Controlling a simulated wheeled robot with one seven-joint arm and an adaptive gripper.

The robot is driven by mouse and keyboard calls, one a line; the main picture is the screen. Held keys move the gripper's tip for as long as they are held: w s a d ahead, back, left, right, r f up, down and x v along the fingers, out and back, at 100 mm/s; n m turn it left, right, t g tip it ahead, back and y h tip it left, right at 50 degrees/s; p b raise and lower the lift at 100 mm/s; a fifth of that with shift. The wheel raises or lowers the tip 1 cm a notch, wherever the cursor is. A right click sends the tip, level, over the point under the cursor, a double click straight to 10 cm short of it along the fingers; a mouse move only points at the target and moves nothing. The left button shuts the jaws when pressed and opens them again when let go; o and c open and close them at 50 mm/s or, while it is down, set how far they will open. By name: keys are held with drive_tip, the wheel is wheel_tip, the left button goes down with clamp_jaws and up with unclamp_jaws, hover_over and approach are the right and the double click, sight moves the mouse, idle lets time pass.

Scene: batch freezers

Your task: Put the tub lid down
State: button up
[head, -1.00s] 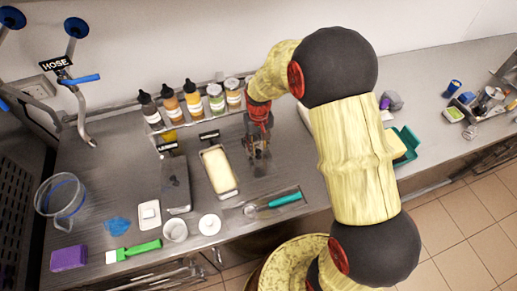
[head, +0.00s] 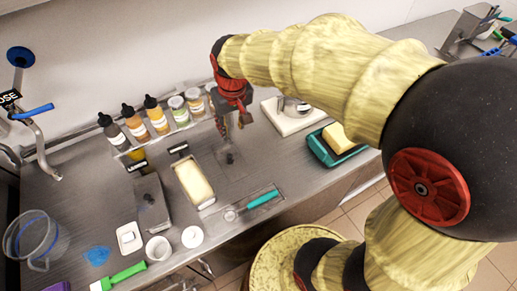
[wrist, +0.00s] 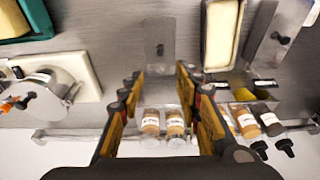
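A flat grey metal lid (head: 238,163) with a dark knob lies on the counter, right of the open tub (head: 208,203) of pale ice cream. The lid also shows in the wrist view (wrist: 160,54), beyond my fingertips. My gripper (head: 232,130) is above and behind the lid, apart from it. In the wrist view my gripper (wrist: 159,77) has its fingers spread wide with nothing between them. A second tub, left of the open one, has its own lid (head: 150,203) with a dark knob on it.
Several bottles and jars (head: 158,120) stand in a rack at the back. A white-based device (head: 290,118) and a teal tray (head: 318,147) with a yellow block are on the right. A teal-handled tool (head: 262,199), white cups and a green brush (head: 122,277) lie in front.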

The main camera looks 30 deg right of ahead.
drive_tip(key=s+r+t, duration=0.1)
drive_tip(key=s+r, duration=0.3)
drive_tip(key=s, duration=0.4)
drive_tip(key=s+r+t, duration=0.2)
drive_tip(key=s+r, duration=0.2)
drive_tip(key=s, duration=0.5)
drive_tip(key=shift+r, duration=0.15)
wheel_tip(320, 180, down, 6)
drive_tip(key=b, duration=0.6)
